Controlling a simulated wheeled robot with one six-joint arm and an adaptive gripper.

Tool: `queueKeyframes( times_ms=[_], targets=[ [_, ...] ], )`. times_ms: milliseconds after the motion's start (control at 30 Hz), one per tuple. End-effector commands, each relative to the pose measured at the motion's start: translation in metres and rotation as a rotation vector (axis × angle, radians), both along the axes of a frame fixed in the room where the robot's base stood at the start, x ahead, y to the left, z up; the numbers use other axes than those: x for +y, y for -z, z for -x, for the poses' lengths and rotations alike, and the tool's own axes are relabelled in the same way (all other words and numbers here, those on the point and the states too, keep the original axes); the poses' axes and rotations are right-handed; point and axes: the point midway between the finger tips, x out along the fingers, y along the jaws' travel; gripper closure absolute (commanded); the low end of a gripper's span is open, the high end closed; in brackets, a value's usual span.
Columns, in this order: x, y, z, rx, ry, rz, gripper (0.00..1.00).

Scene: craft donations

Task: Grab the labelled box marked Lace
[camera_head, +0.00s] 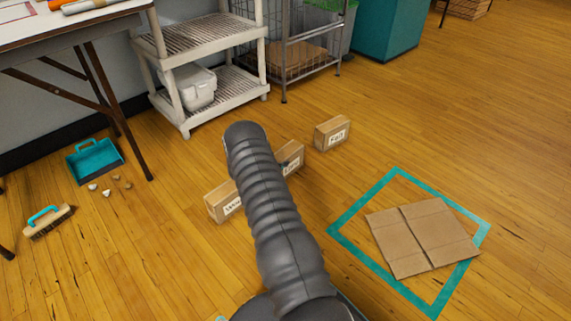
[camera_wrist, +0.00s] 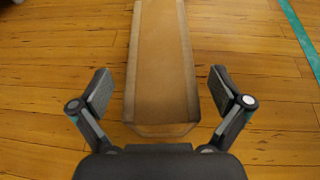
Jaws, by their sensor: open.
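Three small cardboard boxes with white labels stand in a row on the wooden floor in the head view. The right box (camera_head: 332,133) reads "Felt". The middle box (camera_head: 292,156) is partly behind my arm and its label is mostly covered. The left box (camera_head: 219,202) has a label cut off by my arm, too small to read surely. I cannot tell which box is marked Lace. In the wrist view, my open gripper (camera_wrist: 162,88) has one finger on each side of a long brown box (camera_wrist: 163,55), with gaps on both sides. Its label does not show.
A teal tape square (camera_head: 349,214) with a flat cardboard sheet (camera_head: 422,236) lies on the right. A white shelf (camera_head: 205,100) stands behind the boxes. A teal dustpan (camera_head: 95,161) and brush (camera_head: 48,221) lie on the left. The floor at upper right is clear.

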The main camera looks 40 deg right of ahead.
Motion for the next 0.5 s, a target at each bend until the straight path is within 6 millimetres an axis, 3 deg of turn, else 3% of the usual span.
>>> queueKeyframes(
  times_ms=[200,500],
  targets=[
    [-0.023,0.010,-0.003,0.000,0.000,0.001,0.00],
    [-0.026,0.010,-0.005,0.000,-0.001,0.001,0.03]
  ],
)
